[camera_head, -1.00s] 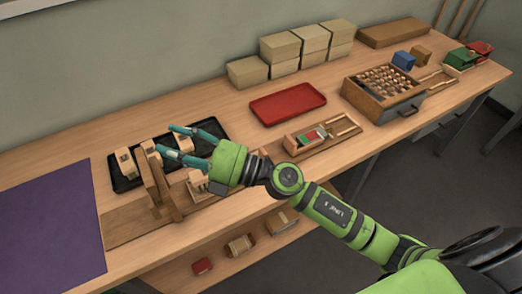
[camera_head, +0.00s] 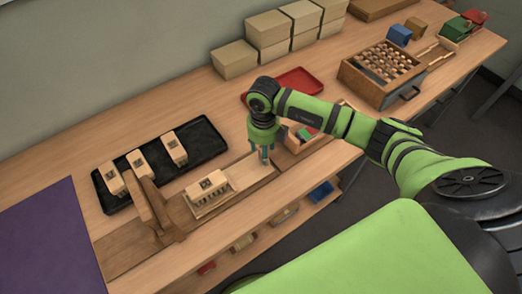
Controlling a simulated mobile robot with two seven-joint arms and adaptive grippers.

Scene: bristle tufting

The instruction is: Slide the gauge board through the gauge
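The gauge (camera_head: 151,204) is a brown wooden bridge with two uprights, standing on a long wooden base at the left. To its right, a pale board (camera_head: 246,173), which looks like the gauge board, lies flat on the base. A brush block (camera_head: 208,185) with a dark mark and bristles below sits at the board's left part, just right of the gauge. My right gripper (camera_head: 264,160) points down at the board's right end. Its fingers are small and close together; I cannot tell whether they grip or touch the board. My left gripper is not in view.
A black tray (camera_head: 205,133) with several blocks stands behind the gauge. A purple mat (camera_head: 45,240) lies at the left. A red tray (camera_head: 300,80) and a wooden box with colored pieces (camera_head: 300,134) are near my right arm. The base left of the gauge is bare.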

